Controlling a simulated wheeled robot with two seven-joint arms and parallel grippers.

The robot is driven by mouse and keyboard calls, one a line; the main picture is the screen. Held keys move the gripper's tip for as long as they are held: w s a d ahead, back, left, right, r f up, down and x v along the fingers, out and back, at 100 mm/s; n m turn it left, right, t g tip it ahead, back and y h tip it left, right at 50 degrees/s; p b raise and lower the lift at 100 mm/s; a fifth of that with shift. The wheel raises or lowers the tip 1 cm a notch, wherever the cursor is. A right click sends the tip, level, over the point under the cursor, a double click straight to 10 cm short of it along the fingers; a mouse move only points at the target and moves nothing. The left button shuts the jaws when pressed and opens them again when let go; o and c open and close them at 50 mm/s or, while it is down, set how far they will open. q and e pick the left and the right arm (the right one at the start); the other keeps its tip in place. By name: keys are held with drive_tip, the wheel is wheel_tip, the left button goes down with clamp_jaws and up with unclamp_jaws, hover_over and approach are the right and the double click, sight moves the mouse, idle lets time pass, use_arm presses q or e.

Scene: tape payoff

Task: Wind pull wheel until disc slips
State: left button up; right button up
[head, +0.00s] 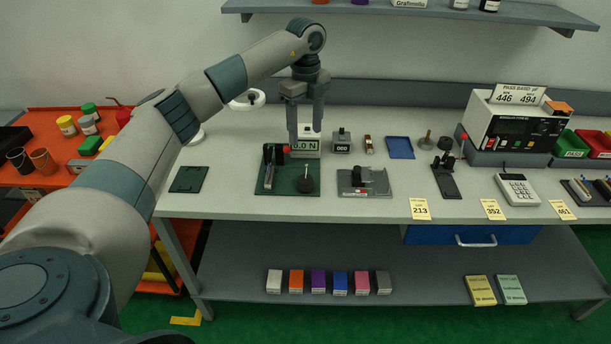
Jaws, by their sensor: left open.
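I cannot tell for certain which part is the pull wheel. Behind it a display box (305,146) reads "0.0 N". My left gripper (305,130) points down with its fingers apart and empty. In the picture it overlaps the display box, above and behind the green fixture; I cannot tell whether it touches anything. My right gripper is not in view.
A grey fixture (363,182) and a small box reading "000" (341,143) stand close by. A blue tray (399,148), a dark stand (445,178) and a meter console (513,127) are further right. A dark green plate (188,179) lies left. An orange cart (66,150) adjoins the bench.

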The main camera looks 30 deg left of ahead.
sight(306, 179)
use_arm(q)
wheel_tip(306, 179, down, 15)
drive_tip(key=p, duration=0.5)
drive_tip(key=shift+f+p, duration=0.1)
drive_tip(key=shift+p, duration=0.3)
drive_tip(key=shift+f, duration=0.9)
drive_tip(key=c, duration=1)
